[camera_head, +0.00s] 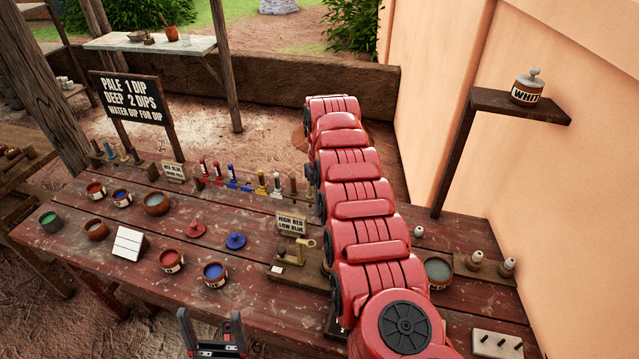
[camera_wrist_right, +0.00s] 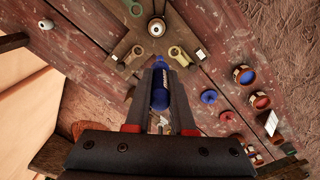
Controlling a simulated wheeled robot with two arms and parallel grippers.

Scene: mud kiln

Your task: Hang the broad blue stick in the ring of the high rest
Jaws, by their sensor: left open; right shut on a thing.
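In the right wrist view a blue stick (camera_wrist_right: 160,92) with pale lettering stands between the fingers of my right gripper (camera_wrist_right: 160,100), which is shut on it. Beyond it is a dark wooden stand with two ring-like rests, a left one (camera_wrist_right: 134,57) and a right one (camera_wrist_right: 178,56). I cannot tell which is higher, and the stick looks apart from both. My right arm hides the right gripper there. My left gripper (camera_head: 209,322) is open and empty at the table's front edge.
The red plank table (camera_head: 130,265) holds a blue pot (camera_head: 215,273), a red pot (camera_head: 171,261), a blue lid (camera_head: 236,241) and a red lid (camera_head: 195,230). Several coloured sticks stand in a rack behind. A grey-filled bowl (camera_head: 438,270) stands right of my arm.

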